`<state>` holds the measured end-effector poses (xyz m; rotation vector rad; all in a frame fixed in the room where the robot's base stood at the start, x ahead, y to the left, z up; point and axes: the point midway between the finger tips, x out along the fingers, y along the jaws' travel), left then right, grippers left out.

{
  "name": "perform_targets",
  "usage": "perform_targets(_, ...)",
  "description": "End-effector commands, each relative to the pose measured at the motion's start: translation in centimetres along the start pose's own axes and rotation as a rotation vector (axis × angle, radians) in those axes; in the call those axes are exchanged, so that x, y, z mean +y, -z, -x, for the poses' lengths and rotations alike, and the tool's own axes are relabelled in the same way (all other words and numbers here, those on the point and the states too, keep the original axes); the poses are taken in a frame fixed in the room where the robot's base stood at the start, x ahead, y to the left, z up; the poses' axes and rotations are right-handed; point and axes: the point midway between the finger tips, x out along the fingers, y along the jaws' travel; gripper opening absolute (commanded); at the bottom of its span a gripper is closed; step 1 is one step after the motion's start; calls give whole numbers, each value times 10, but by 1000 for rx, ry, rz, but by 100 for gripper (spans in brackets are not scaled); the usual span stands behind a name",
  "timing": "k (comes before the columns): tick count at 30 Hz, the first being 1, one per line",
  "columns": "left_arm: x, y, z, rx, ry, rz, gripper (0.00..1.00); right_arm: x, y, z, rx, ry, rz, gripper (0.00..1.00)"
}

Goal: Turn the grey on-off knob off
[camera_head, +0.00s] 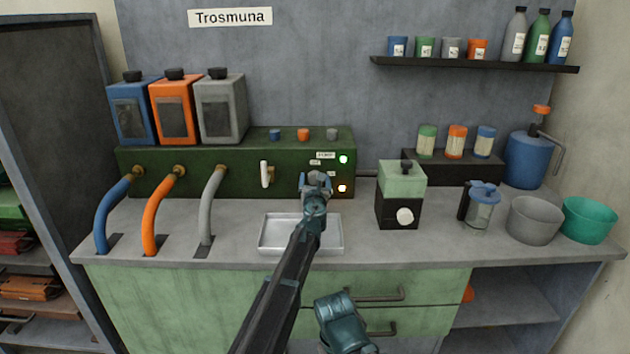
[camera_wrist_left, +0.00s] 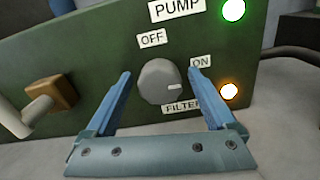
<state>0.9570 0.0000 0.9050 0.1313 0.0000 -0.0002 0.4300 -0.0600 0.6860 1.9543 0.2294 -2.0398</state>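The round grey knob (camera_wrist_left: 160,82) is on the front of a dark green panel (camera_head: 215,184). Its white mark points right and slightly down, on the ON side. An OFF label (camera_wrist_left: 152,39) is above it, an ON label (camera_wrist_left: 201,62) at upper right and a FILTER label (camera_wrist_left: 182,107) below. My left gripper (camera_head: 316,180) is in front of the panel and hides the knob in the head view. In the left wrist view its blue fingers (camera_wrist_left: 162,88) are open, one either side of the knob, with gaps visible.
A green lamp (camera_head: 343,159) and an orange lamp (camera_head: 342,188) are lit right of the knob. A lever with a pale handle (camera_head: 265,174) is to its left. A metal tray (camera_head: 272,237) is below my arm. A green-black grinder-like machine (camera_head: 401,205) stands right.

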Motion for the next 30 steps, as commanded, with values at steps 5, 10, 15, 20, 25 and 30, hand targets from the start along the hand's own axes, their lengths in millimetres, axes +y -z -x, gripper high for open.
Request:
perform_targets(5, 0, 0, 0, 0, 0, 0, 57, 0, 0, 0, 0, 0, 0, 50)
perform_targets(10, 0, 0, 0, 0, 0, 0, 26, 0, 0, 0, 0, 0, 0, 50)
perform_targets(15, 0, 0, 0, 0, 0, 0, 4, 0, 0, 0, 0, 0, 0, 50)
perform_targets(20, 0, 0, 0, 0, 0, 17, 4, 0, 0, 0, 0, 0, 0, 50)
perform_targets(25, 0, 0, 0, 0, 0, 85, 4, 0, 0, 0, 0, 0, 0, 50)
perform_targets(30, 0, 0, 0, 0, 0, 212, 4, 0, 0, 0, 0, 0, 0, 50)
